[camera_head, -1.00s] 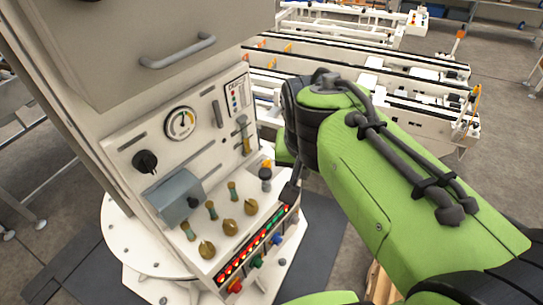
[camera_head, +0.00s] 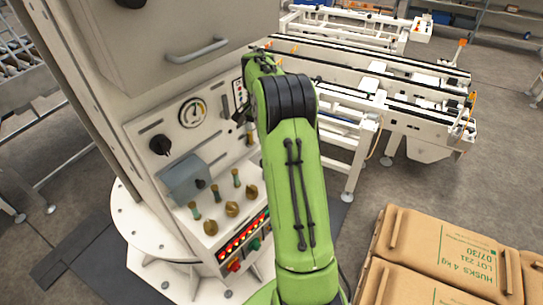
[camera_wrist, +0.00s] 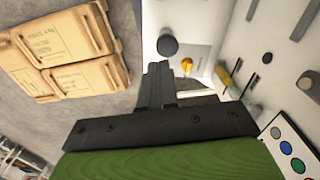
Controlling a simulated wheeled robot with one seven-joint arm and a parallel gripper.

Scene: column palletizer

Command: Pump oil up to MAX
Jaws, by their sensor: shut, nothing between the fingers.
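The control panel (camera_head: 150,130) on the white column fills the left of the head view. A sight tube with yellow liquid (camera_wrist: 226,78) shows at the right in the wrist view; it is partly hidden by my arm in the head view (camera_head: 250,137). I cannot read its level or any MAX mark. A dark round pump knob (camera_wrist: 167,45) stands just beyond my fingertips in the wrist view, with a small orange-yellow part (camera_wrist: 187,65) beside it. My gripper (camera_wrist: 158,72) is shut and empty, apart from the knob. My arm hides it in the head view.
A pressure gauge (camera_head: 193,113), a black rotary knob (camera_head: 160,144), a grey box (camera_head: 184,179) and several brass valves (camera_head: 231,209) crowd the panel. Red lights (camera_head: 235,244) run along its lower edge.

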